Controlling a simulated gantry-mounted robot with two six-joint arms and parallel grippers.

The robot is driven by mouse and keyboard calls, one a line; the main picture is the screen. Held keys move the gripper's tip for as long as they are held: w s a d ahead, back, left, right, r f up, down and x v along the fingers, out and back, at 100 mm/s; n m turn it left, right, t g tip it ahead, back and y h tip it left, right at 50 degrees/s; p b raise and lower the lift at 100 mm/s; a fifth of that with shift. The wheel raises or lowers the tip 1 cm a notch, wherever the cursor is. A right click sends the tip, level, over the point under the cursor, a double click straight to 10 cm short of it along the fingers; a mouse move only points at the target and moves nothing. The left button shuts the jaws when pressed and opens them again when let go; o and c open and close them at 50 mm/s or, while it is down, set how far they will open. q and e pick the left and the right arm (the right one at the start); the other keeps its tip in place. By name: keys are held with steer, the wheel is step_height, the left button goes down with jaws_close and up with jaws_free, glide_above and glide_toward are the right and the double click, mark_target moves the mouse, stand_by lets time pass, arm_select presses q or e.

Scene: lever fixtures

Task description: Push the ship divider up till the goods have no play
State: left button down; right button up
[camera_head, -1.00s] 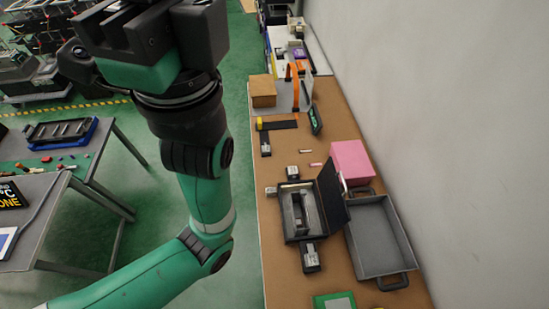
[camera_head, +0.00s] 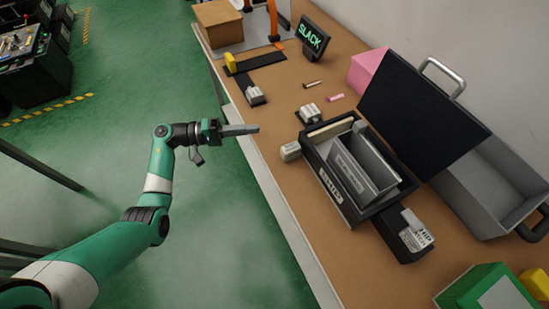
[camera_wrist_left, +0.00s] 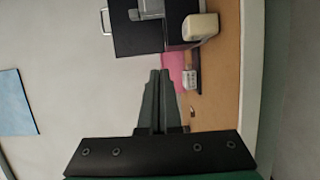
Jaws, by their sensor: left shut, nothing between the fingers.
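An open black box (camera_head: 315,160) sits on the brown bench in the head view. Upright grey plates stand inside it; the taller grey divider plate (camera_head: 372,160) has a pale label on its lower front, too small to read. My left gripper (camera_head: 257,129) is shut and empty, apart from the box, to its left over the bench edge. In the left wrist view my closed fingers (camera_wrist_left: 160,72) point toward the pink block, with the dark box and lid (camera_wrist_left: 128,35) beyond. The goods inside the box are not clearly visible. My right gripper is not in view.
A display (camera_head: 312,38) reads SLACK. A pink block (camera_head: 367,68) is at the back. The bench's front left strip is clear.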

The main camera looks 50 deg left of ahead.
arm_select(q)
step_height(320, 180, down, 6)
steer(key=s+a+n+t+y+b, duration=0.1)
steer(key=s+a+y+b, duration=0.1)
steer(key=a+b, duration=0.1)
steer(key=x, duration=0.9)
steer(key=shift+w+r+b, duration=0.1)
steer(key=shift+r+b, duration=0.05)
steer(key=shift+b, duration=0.25)
steer(key=d, duration=0.3)
steer(key=shift+d+r+p, duration=0.1)
steer(key=shift+d+p, duration=0.1)
steer(key=shift+p, duration=0.2)
steer(key=shift+s+d, duration=0.25)
steer(key=shift+d, duration=0.2)
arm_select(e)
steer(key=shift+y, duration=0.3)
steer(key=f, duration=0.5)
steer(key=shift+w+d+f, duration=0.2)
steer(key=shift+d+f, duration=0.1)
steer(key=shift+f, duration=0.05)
arm_select(q)
steer(key=shift+w, duration=0.1)
